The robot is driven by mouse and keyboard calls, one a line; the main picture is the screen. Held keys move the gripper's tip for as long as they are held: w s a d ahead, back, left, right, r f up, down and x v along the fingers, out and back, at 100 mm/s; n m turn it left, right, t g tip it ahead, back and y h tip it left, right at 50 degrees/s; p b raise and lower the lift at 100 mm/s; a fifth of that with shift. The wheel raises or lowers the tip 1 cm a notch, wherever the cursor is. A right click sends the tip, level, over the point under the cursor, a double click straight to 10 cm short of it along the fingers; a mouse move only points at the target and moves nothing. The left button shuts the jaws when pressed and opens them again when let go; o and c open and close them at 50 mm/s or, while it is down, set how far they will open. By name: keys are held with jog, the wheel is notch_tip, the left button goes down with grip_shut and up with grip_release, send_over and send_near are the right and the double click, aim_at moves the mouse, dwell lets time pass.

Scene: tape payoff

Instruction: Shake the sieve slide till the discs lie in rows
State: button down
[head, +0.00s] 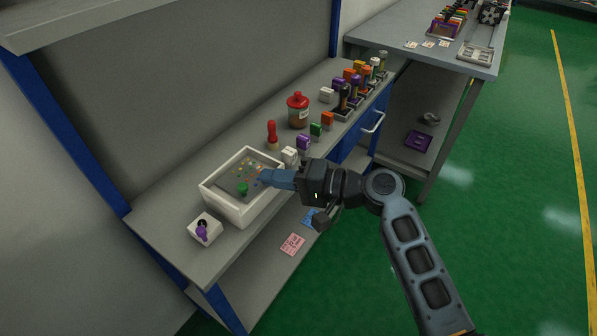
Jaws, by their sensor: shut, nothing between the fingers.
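The sieve slide (235,183) looks like a grey plate lying inside a white open box (231,212) on the bench. Several small coloured discs (254,168) lie scattered on its surface. The fingers hide part of the plate's right side. I cannot tell whether they touch it.
A small white block with a purple knob (202,231) stands left of the box. Behind the box are a red-topped peg (272,135), a red-lidded jar (298,109) and several coloured blocks. Cards lie on the lower shelf (262,290). Bare bench shows at the front left.

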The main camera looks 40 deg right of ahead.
jog(key=shift+w+a+f, duration=0.1)
jog(key=shift+a, duration=0.5)
jog(key=shift+w+a+f, duration=0.1)
jog(key=shift+a, duration=0.45)
jog(key=shift+a, duration=0.1)
jog(key=shift+s+a, duration=0.25)
jog(key=shift+a, duration=0.5)
jog(key=shift+s+a, duration=0.25)
jog(key=shift+a, duration=0.45)
jog(key=shift+d, duration=0.1)
